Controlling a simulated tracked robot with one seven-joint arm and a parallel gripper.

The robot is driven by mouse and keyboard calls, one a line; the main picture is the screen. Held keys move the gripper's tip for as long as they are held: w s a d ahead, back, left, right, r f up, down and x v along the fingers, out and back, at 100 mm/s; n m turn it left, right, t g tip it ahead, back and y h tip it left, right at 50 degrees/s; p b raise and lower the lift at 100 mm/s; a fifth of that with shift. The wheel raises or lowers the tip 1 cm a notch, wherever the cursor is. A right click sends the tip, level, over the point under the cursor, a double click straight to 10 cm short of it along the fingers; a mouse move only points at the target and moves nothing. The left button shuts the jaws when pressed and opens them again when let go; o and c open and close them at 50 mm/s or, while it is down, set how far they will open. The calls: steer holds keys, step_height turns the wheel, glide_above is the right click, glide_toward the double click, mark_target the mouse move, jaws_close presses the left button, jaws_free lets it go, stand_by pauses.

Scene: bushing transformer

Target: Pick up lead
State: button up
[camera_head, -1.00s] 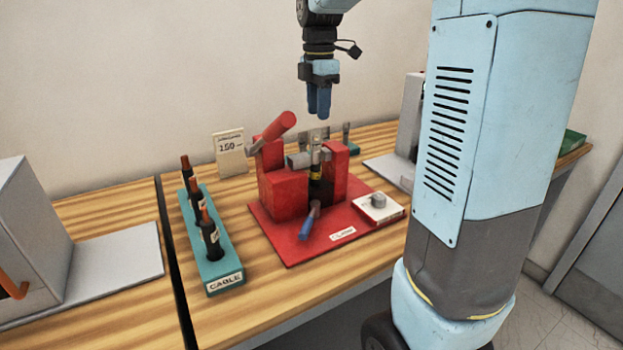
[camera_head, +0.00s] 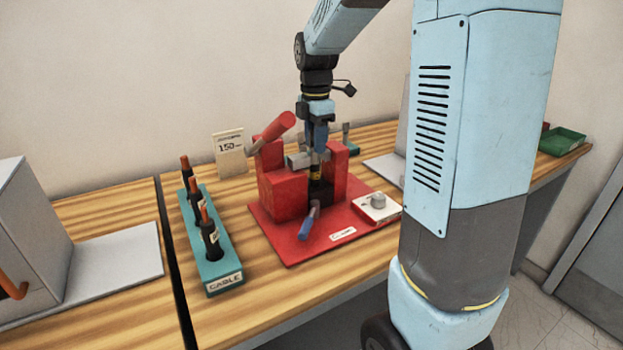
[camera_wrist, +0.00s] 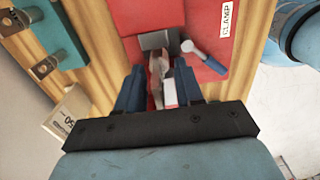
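A dark upright piece with a yellow band, likely the lead (camera_head: 316,172), stands in the red clamp (camera_head: 283,193). My gripper (camera_head: 318,142) is lowered over its top, pointing down. In the wrist view the two dark blue fingers (camera_wrist: 159,92) are apart, one on each side of a grey metal end (camera_wrist: 157,68). A red-and-white part lies just beside the right finger. I cannot tell whether the fingers touch the metal. The clamp's blue-tipped lever (camera_head: 308,224) juts out at the front, and its red handle (camera_head: 273,127) points up and right.
A teal rack (camera_head: 222,268) labelled CABLE holds 3 dark pieces with orange tips at left. A 150 sign (camera_head: 230,154) stands behind. A white block with a grey knob (camera_head: 376,207) sits right of the clamp. A green tray (camera_head: 563,141) is far right.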

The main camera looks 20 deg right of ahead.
jaws_close()
stand_by(1.4)
